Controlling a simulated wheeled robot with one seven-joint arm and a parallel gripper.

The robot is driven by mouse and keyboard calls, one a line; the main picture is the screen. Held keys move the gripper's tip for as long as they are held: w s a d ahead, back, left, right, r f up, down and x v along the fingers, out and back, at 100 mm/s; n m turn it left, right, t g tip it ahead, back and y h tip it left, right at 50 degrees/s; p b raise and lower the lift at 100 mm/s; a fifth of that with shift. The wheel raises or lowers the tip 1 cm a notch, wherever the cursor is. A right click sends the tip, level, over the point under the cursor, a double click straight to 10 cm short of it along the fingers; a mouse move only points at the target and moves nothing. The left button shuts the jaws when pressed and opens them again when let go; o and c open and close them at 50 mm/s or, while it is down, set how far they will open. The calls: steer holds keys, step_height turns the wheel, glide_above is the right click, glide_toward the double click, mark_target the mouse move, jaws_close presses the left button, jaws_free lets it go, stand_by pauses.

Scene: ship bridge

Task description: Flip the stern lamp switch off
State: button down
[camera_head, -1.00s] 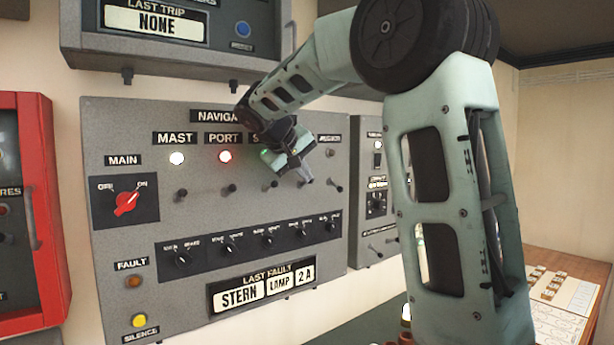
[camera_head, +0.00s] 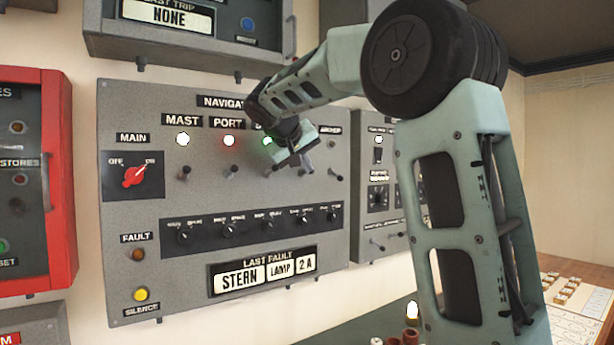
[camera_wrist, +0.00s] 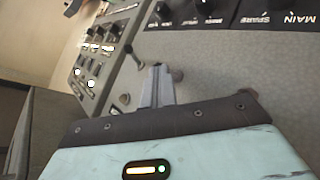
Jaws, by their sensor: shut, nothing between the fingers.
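The grey navigation lights panel (camera_head: 130,220) fills the middle of the head view, with a row of lamps above small toggle levers. My gripper (camera_head: 309,168) is shut and empty at the right part of that row, just left of the rightmost lever (camera_head: 332,172). My gripper and wrist cover the stern lamp, its label and its switch there, so the switch position cannot be told. In the wrist view my shut fingers (camera_wrist: 158,75) point at the panel; a dark lever tip (camera_wrist: 177,75) shows right beside them, contact unclear. Another lever (camera_wrist: 123,99) is further left.
The mast lamp (camera_head: 183,139) is white, the port lamp (camera_head: 229,140) red and a third lamp (camera_head: 267,141) green, all lit. A smaller panel (camera_head: 377,190) adjoins on the right.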

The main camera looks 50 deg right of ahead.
steer(key=f+t+b, duration=0.1)
steer(key=b, duration=0.4)
steer(key=shift+s+m+h, duration=0.15)
steer(key=shift+m+h, duration=0.15)
steer(key=shift+m, duration=0.1)
steer(key=shift+r+p, duration=0.5)
steer(key=shift+r, duration=0.25)
steer(key=shift+a+r, duration=0.1)
